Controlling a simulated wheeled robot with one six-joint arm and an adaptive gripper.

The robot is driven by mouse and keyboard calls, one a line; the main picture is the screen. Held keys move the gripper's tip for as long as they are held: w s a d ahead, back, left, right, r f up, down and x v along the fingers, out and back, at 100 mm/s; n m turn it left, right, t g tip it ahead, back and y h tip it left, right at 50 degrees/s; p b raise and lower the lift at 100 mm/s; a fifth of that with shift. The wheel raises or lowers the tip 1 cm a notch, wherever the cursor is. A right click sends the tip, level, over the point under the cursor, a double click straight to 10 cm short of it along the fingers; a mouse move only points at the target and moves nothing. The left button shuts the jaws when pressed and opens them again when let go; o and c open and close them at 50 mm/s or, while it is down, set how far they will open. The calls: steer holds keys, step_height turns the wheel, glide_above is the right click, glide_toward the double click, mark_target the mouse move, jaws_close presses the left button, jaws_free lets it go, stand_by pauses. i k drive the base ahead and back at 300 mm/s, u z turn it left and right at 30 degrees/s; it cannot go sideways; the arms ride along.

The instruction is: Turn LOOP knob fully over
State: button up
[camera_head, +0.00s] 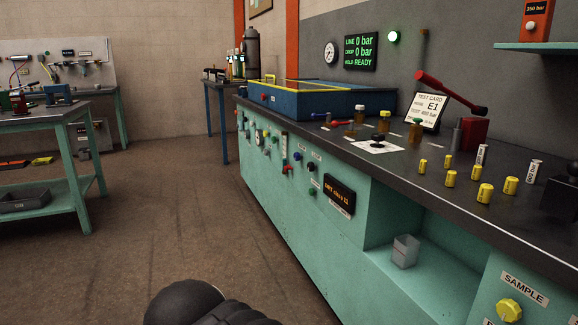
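The green bench front (330,255) carries a row of small knobs and fittings. A yellow knob (509,309) under a SAMPLE label is at the lower right. A dark rounded part of my arm shows at the bottom edge. My gripper's fingers do not show.
The bench top (440,185) holds several yellow cylinders, small bottles, a red-handled pump (473,133) and a blue tray (320,103). An open recess holds a grey block (405,251). A wall display (360,52) reads 0 bar and READY. Brown floor (165,200) is clear left of the bench.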

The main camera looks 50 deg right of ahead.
mark_target(311, 166)
steer(key=z, duration=0.4)
steer(key=i, duration=0.9)
steer(key=z, duration=0.7)
